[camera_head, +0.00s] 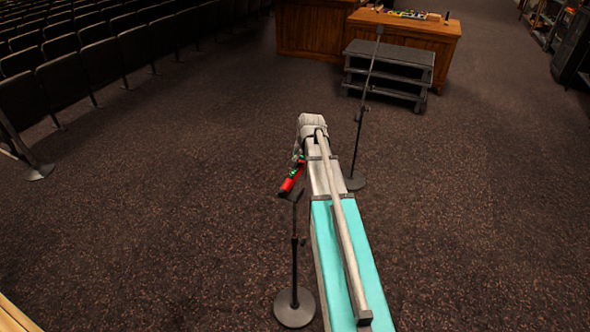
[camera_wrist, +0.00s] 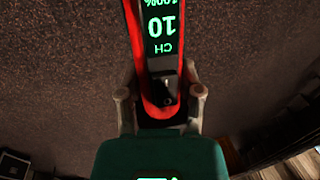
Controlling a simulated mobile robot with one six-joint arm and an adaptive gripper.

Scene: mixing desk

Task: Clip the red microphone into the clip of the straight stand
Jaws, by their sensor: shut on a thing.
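The red microphone (camera_head: 288,185) is in my gripper (camera_head: 297,166), tilted with its lower end toward the lower left in the head view. In the wrist view the microphone (camera_wrist: 133,35) shows a dark display with green text, and the gripper fingers (camera_wrist: 160,103) close on both sides of it. The straight stand (camera_head: 294,255) stands upright on a round base just below. Its dark clip (camera_head: 295,195) at the top is very near the microphone's lower end; I cannot tell if they touch. The clip is not seen clearly in the wrist view.
A second stand with a slanted boom (camera_head: 366,95) stands behind, right of my arm. Dark steps (camera_head: 388,68) and a wooden desk (camera_head: 438,38) are at the back. Rows of seats (camera_head: 90,60) fill the upper left. The carpet left of the straight stand is clear.

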